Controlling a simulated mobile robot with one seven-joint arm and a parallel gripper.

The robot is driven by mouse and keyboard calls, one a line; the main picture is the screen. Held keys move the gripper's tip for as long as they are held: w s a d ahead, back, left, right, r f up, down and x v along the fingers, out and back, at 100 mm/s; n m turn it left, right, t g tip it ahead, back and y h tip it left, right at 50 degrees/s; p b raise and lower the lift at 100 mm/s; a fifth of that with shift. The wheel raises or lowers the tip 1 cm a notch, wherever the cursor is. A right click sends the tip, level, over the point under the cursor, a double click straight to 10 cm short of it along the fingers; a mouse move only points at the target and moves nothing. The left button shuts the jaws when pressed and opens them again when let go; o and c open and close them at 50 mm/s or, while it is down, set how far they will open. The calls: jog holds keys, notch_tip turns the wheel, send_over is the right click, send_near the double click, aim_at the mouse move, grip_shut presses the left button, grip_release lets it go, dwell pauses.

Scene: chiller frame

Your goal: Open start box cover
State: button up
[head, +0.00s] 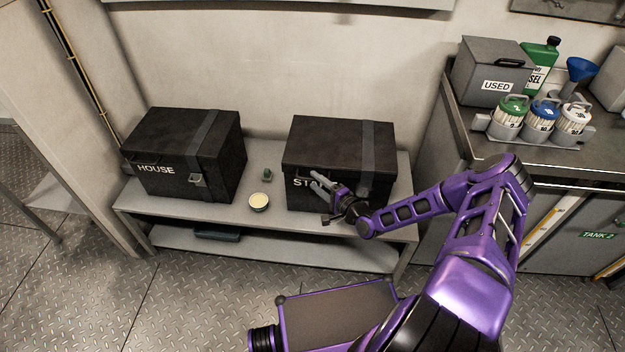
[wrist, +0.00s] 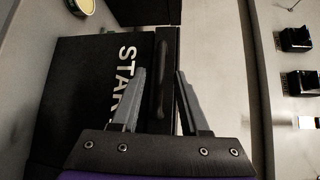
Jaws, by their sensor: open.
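The start box (head: 338,150) is black with a grey strap and stands at the right of the low bench. Its cover (head: 325,135) looks closed, lying flat on top. White lettering on its front is partly hidden by my gripper (head: 322,200) in the head view. In the wrist view the front (wrist: 85,90) shows sideways letters "STAR". My gripper (wrist: 160,72) is open at the front of the box. Its fingers appear on either side of a dark protruding edge (wrist: 162,50) near the cover seam; I cannot tell whether they touch it.
A similar black box marked HOUSE (head: 185,150) stands left on the bench (head: 280,222). A small round tin (head: 258,202) and a small green item (head: 267,175) lie between the boxes. A counter (head: 480,150) at right holds a USED box (head: 490,75) and capped containers (head: 510,118).

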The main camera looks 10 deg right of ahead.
jog(key=shift+x, duration=1.2)
grip_shut()
dwell(0.6)
